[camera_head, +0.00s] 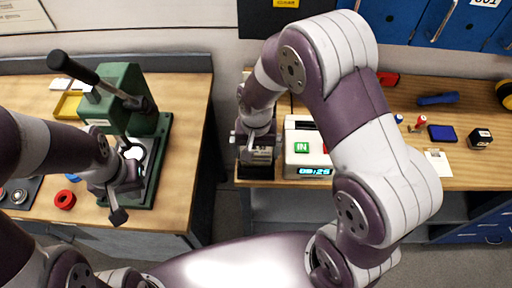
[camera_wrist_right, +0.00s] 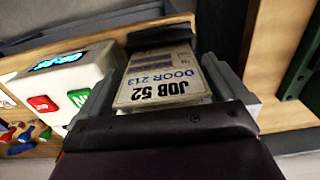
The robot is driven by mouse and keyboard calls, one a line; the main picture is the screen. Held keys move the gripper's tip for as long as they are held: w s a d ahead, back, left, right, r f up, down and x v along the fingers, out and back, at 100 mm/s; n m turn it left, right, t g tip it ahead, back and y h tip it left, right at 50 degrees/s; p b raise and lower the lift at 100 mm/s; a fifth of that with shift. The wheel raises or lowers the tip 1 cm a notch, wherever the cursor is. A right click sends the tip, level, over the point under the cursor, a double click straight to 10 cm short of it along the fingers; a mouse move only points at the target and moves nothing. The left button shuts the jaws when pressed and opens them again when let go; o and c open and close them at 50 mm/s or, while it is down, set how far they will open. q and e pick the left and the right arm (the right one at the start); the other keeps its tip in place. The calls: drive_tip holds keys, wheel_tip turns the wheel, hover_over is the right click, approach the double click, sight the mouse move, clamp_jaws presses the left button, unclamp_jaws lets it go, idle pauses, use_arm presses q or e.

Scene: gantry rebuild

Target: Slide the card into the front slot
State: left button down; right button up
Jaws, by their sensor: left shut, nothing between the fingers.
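The card (camera_wrist_right: 165,82), printed JOB 52 and DOOR 213, lies between the fingers of my right gripper (camera_wrist_right: 165,68) in the right wrist view. The fingers flank its two side edges; I cannot tell whether they press on it. In the head view the right gripper (camera_head: 258,150) is left of the time clock (camera_head: 307,160), above a dark block (camera_head: 255,172). The slots cannot be made out. A dark part (camera_wrist_right: 160,35) lies past the card's far end in the wrist view. My left gripper (camera_head: 118,192) is shut and empty by the green press (camera_head: 128,105).
The clock has a green IN button (camera_head: 301,147) and a lit display. Stamps, a blue ink pad (camera_head: 442,133) and a paper slip (camera_head: 438,163) lie to its right. A red ring (camera_head: 64,199) lies on the left bench. A gap separates the benches.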

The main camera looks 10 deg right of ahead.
drive_tip(key=shift+w+r, duration=0.1)
drive_tip(key=shift+r, duration=0.1)
wheel_tip(320, 180, up, 12)
drive_tip(key=shift+r+b, duration=0.1)
drive_tip(key=shift+b, duration=0.95)
